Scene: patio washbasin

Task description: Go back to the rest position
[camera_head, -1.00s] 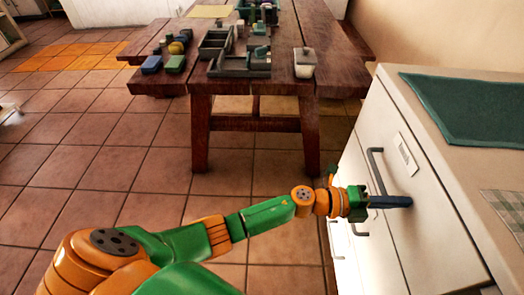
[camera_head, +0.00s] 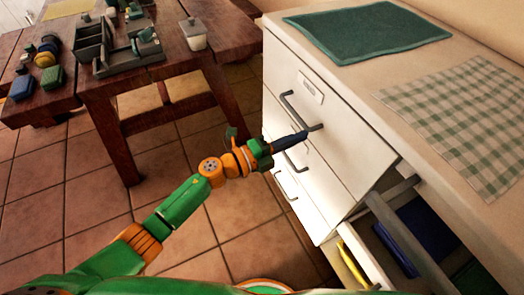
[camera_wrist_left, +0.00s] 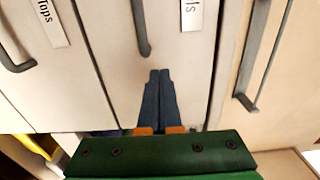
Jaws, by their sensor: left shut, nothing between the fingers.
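My left gripper (camera_head: 290,141) reaches in from the left on a green and orange arm. It is shut and empty, and its dark blue fingers point at the front of the white drawer cabinet (camera_head: 345,150). In the head view the fingertips lie just below the top drawer's grey handle (camera_head: 299,112). In the left wrist view the closed fingers (camera_wrist_left: 158,75) point toward a drawer front, just below a grey handle (camera_wrist_left: 141,28). I cannot tell whether they touch it. My right gripper is not in view.
An open drawer (camera_head: 375,243) sticks out at the lower right, with blue and yellow things in it. A green mat (camera_head: 368,30) and a checked cloth (camera_head: 465,115) lie on the countertop. A wooden table (camera_head: 185,72) with grey trays stands at the left. Tiled floor lies between.

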